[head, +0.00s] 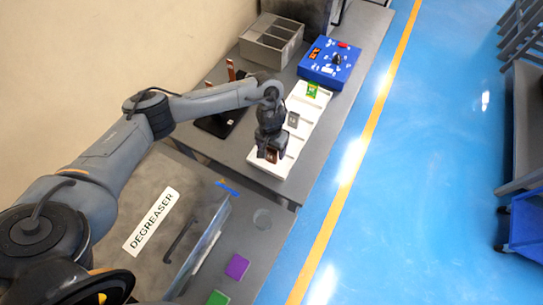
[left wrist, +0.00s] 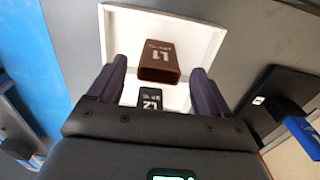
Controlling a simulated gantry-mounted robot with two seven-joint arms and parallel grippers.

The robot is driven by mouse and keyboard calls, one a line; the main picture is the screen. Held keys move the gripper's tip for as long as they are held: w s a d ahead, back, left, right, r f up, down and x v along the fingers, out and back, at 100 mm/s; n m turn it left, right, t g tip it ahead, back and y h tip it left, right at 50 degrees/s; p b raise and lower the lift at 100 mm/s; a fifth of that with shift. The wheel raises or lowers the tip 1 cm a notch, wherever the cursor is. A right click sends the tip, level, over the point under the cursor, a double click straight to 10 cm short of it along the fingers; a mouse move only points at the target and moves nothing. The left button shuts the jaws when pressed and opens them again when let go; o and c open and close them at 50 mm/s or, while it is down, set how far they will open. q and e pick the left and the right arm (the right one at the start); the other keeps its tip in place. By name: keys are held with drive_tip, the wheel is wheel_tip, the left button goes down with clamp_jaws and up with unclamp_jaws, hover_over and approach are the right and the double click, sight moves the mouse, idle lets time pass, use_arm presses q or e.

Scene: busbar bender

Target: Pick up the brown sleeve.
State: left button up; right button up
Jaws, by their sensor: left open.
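The brown sleeve (left wrist: 160,62), marked L1, lies in the white tray (left wrist: 205,40) in the left wrist view. In the head view a small part of the brown sleeve (head: 272,157) shows at the near end of the tray (head: 258,164), mostly covered by my gripper. My left gripper (head: 271,154) is open and points down over it. In the left wrist view the two fingers (left wrist: 159,76) stand on either side of the brown sleeve with a gap on both sides. My right gripper is in neither view.
A black piece (left wrist: 150,98) marked L2 lies beside the brown sleeve. A grey piece (head: 293,119) and a green piece (head: 312,89) lie farther along the tray. A blue box (head: 330,66) and a grey bin (head: 271,41) stand behind. A degreaser cabinet (head: 150,222) is in front.

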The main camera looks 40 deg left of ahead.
sight(271, 155)
use_arm(q)
drive_tip(key=shift+d+f+b, duration=0.1)
drive_tip(key=shift+f+b, duration=0.45)
drive_tip(key=shift+f, duration=1.7)
drive_tip(key=c, duration=1)
